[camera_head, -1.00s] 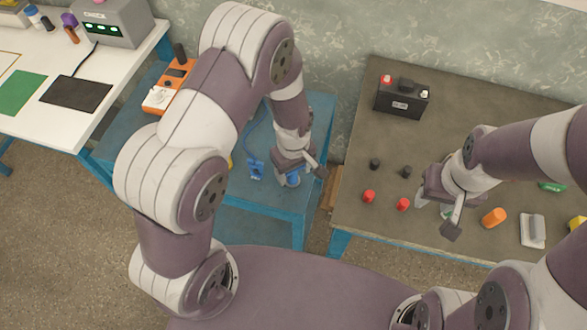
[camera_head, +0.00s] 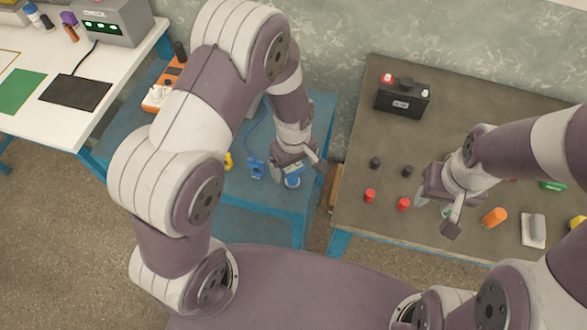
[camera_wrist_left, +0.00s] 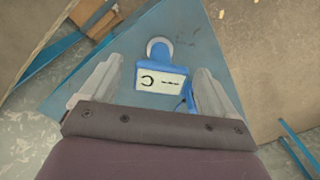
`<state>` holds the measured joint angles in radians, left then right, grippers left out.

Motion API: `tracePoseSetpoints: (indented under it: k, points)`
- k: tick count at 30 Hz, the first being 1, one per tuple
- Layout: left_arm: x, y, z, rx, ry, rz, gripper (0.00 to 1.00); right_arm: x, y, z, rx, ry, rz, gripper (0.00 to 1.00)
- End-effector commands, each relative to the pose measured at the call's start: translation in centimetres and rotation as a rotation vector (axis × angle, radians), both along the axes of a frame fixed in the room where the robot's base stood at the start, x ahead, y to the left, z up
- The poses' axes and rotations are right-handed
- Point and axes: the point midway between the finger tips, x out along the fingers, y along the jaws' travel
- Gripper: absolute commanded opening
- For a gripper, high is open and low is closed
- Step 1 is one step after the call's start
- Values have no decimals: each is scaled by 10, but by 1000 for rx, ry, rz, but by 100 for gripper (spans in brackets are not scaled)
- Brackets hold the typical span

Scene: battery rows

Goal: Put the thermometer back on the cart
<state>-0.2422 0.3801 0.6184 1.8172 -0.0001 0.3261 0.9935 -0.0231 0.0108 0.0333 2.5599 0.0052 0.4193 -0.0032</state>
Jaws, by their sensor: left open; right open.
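A blue thermometer (camera_wrist_left: 160,80) with a pale display lies on the blue cart (camera_head: 235,207), and it shows partly under my left gripper in the head view (camera_head: 292,182). In the left wrist view it is between and beyond the two spread fingers, with a gap on either side. My left gripper (camera_head: 300,168) is open and empty, just above the thermometer. The gripper hides part of the thermometer in the head view. My right gripper (camera_head: 443,212) is open over the brown table.
A blue clip with a cable (camera_head: 256,168) lies on the cart left of the thermometer. An orange meter (camera_head: 165,90) is at the cart's back. The brown table (camera_head: 350,210) holds a black battery (camera_head: 402,98), red caps (camera_head: 370,195) and an orange cylinder (camera_head: 494,217).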

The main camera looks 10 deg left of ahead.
Motion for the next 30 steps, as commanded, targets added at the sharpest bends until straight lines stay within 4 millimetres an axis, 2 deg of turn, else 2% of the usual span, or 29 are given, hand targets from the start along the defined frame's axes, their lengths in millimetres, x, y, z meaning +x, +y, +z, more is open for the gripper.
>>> tracePoseSetpoints:
  k: [3, 6, 13, 15, 18, 21, 24, 30]
  points:
    - [2, 0, 34, -2, -8, 0, 89, 0, 0, -3, 0, 0, 0, 43]
    - [2, 0, 59, -2, -6, 0, 89, 0, 0, -4, 0, 0, 0, 43]
    - [-2, 4, 95, -1, -6, -29, 89, 0, 0, -5, 0, 0, 0, 43]
    - [-14, 19, 109, -4, -27, -151, 89, 0, 0, -5, 0, 0, 0, 43]
    - [-43, 48, 128, 5, -71, -422, 89, 0, 0, -5, 0, 0, 0, 43]
    - [-71, 66, 137, 26, -103, -646, 89, 0, 0, -5, 0, 0, 0, 43]
    - [-84, 73, 139, 40, -116, -757, 89, 0, 0, -5, 0, 0, 0, 43]
    - [-85, 74, 139, 41, -115, -774, 89, 0, 0, -5, 0, 0, 0, 43]
